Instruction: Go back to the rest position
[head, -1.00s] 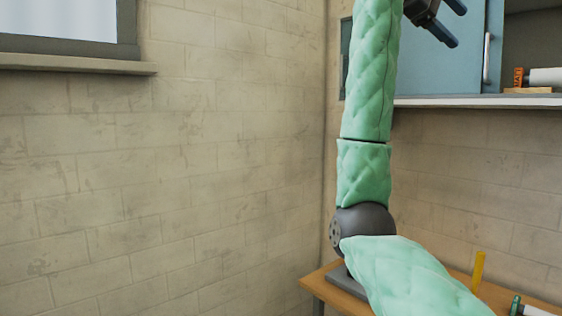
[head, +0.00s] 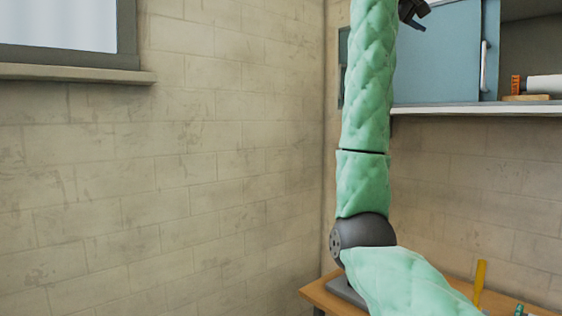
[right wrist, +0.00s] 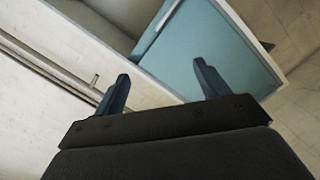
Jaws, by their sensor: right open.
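My right arm, in green padding, rises from the lower right of the head view and stands nearly upright. Its right gripper (head: 413,14) shows only in part at the top edge, in front of the blue cabinet door (head: 440,60). In the right wrist view the right gripper (right wrist: 162,88) has its two dark fingers wide apart with nothing between them. The blue door (right wrist: 215,45) lies beyond the fingers, apart from them as far as I can tell. My left gripper is not in view.
A wall shelf (head: 480,108) holds a white roll (head: 545,84) and an orange item (head: 517,84) right of the door. Below, a wooden table (head: 320,291) has a yellow object (head: 480,277). A brick wall (head: 230,180) and window (head: 55,25) fill the left. Open space lies left of the arm.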

